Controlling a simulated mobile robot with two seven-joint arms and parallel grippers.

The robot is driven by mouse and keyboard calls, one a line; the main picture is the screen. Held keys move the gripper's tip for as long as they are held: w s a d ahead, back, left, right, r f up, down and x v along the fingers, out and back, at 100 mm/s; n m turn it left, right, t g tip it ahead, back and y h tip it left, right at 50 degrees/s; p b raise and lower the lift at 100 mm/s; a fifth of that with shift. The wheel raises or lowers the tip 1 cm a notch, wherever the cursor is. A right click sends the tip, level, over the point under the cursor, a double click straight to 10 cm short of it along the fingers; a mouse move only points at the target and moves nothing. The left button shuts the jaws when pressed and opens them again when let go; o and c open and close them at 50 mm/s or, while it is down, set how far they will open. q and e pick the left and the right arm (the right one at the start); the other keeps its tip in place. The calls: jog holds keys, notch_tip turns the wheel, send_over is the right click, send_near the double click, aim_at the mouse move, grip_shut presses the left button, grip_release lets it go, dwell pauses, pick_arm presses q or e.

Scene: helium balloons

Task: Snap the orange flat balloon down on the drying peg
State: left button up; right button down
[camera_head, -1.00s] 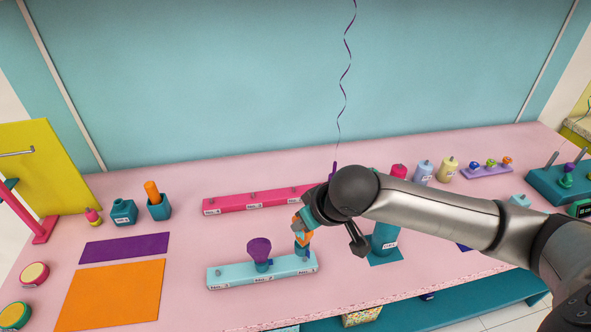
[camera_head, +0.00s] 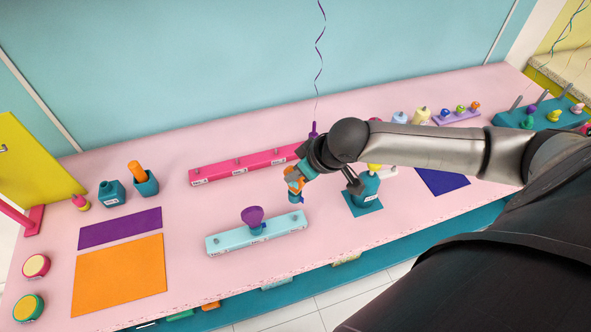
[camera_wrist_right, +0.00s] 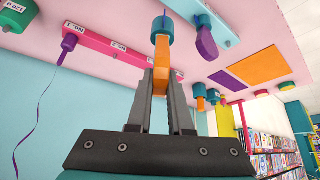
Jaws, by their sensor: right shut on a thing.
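My right gripper (camera_head: 299,176) is shut on the orange flat balloon (camera_head: 294,186), which has a teal collar at its lower end. In the wrist view the orange balloon (camera_wrist_right: 161,52) stands between my right fingers (camera_wrist_right: 161,78), its teal collar beyond the tips. It hangs above the right end of the light blue peg rack (camera_head: 232,242), apart from it. The right-end peg (camera_head: 297,214) and the left peg (camera_head: 215,240) are bare. A purple flat balloon (camera_head: 252,215) with a teal collar sits on the middle peg. My left gripper is out of view.
A pink peg rack (camera_head: 215,176) lies behind, with a purple weight (camera_head: 313,130) and rising ribbon at its right end. A teal canister (camera_head: 367,190) stands right of the gripper. Purple (camera_head: 120,228) and orange mats (camera_head: 120,272) lie at left.

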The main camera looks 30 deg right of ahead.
aim_at(300, 197)
jog(key=shift+r+p, duration=0.15)
jog(key=shift+p, duration=0.15)
notch_tip(300, 197, down, 5)
jog(key=shift+f+b, duration=0.15)
jog(key=shift+b, duration=1.1)
jog(key=shift+f+b, duration=0.35)
jog(key=shift+f, duration=1.05)
jog(key=shift+p, duration=0.45)
jog(key=shift+f+b, duration=0.65)
jog(key=shift+f, duration=0.7)
jog(key=c, duration=0.8)
grip_release()
jog(key=shift+o, duration=0.2)
